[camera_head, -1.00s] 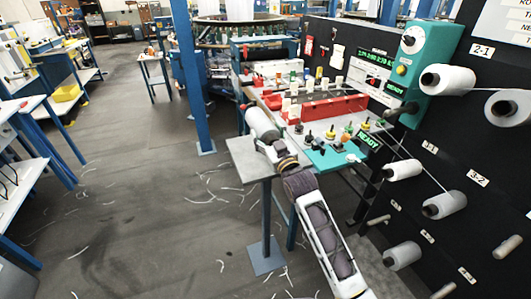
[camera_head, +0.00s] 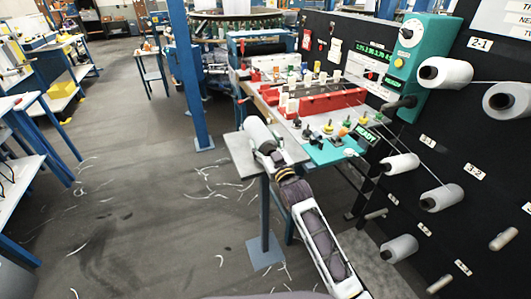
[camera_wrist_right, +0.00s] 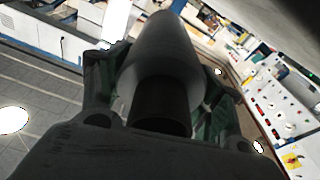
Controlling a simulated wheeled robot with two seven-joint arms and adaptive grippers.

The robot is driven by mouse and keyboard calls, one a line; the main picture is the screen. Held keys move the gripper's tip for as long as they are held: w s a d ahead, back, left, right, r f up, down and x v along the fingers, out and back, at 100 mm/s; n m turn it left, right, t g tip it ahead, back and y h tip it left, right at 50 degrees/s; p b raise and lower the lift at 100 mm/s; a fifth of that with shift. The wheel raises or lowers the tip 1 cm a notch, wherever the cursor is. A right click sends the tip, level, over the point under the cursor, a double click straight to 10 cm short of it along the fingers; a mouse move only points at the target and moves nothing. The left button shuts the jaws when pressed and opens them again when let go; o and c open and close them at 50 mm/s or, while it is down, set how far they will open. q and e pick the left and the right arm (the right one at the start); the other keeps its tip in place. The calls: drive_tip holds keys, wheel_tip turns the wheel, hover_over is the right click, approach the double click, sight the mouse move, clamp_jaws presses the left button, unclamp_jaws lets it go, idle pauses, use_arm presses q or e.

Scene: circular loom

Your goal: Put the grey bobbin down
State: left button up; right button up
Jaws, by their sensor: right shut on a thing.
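The grey bobbin (camera_head: 256,133) is a pale grey cylinder over the small side table's grey top (camera_head: 238,158) in the head view. My right gripper (camera_head: 268,153) is shut on its near end. The bobbin leans away from the gripper; I cannot tell whether it touches the table top. In the right wrist view the bobbin (camera_wrist_right: 165,55) points away between the fingers of my right gripper (camera_wrist_right: 158,85), with a dark narrower end nearest the palm. My left gripper is not in view.
A bench with a red bin (camera_head: 330,103) and several coloured knobs stands just right of the side table. A black panel (camera_head: 440,120) with several white bobbins on pegs rises at the right. A blue post (camera_head: 186,75) stands to the left. Open floor lies left of the table.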

drive_tip(key=shift+f, duration=1.8)
drive_tip(key=o, duration=1.3)
drive_tip(key=shift+f, duration=0.2)
drive_tip(key=o, duration=0.4)
drive_tip(key=shift+o, duration=0.2)
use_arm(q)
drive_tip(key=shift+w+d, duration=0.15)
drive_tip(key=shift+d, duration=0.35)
use_arm(e)
drive_tip(key=shift+s+r, duration=0.1)
drive_tip(key=shift+r, duration=0.05)
